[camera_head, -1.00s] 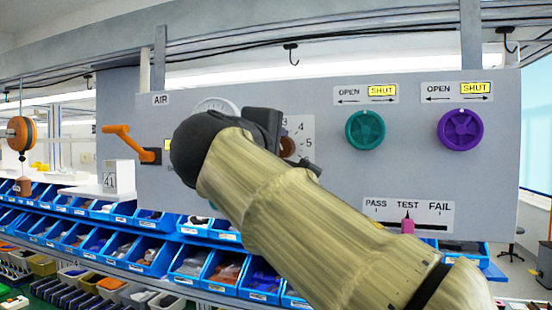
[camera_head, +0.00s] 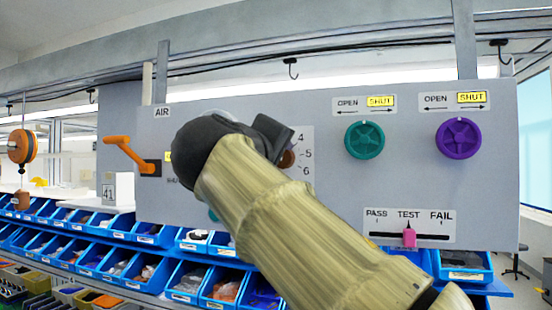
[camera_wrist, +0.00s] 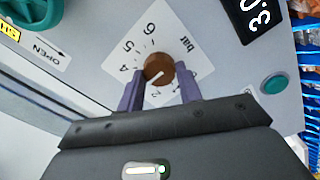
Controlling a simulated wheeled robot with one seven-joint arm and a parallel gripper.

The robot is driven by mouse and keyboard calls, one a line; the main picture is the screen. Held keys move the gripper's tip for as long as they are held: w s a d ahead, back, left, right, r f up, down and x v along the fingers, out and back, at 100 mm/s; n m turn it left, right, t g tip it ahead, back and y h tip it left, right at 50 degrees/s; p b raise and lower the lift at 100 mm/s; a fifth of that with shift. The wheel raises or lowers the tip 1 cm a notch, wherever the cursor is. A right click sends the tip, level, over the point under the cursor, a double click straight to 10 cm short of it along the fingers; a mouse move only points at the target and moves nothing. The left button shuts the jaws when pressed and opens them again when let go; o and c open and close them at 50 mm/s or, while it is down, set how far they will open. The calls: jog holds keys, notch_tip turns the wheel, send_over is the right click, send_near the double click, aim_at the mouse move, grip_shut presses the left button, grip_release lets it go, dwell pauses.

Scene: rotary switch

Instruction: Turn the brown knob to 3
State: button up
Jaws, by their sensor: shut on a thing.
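The brown knob (camera_wrist: 158,68) sits on a white dial plate (camera_wrist: 187,62) marked with numerals and "bar". In the wrist view my gripper (camera_wrist: 160,78) has one finger on each side of the knob and is shut on it. The knob's white pointer line aims to the lower left, between the 4 and the 2. The 3 is hidden behind the left finger. In the head view the knob (camera_head: 288,159) is mostly hidden by my gripper, and 4, 5 and 6 show on the plate (camera_head: 305,185).
A dark display (camera_wrist: 258,15) reads about 3.0, partly cut off. A teal button (camera_wrist: 274,83) is to the right in the wrist view. The panel also holds an orange lever (camera_head: 125,150), a green wheel (camera_head: 364,139), a purple wheel (camera_head: 459,138) and a pink slider (camera_head: 409,237).

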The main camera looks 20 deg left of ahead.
jog(key=o, duration=1)
jog(key=s+a+b, duration=0.1)
jog(key=s+b, duration=0.1)
jog(key=s, duration=1.5)
jog(key=shift+s+a+b, duration=0.15)
jog(key=shift+a+b, duration=0.05)
jog(key=shift+b, duration=0.2)
jog(key=shift+f, duration=0.1)
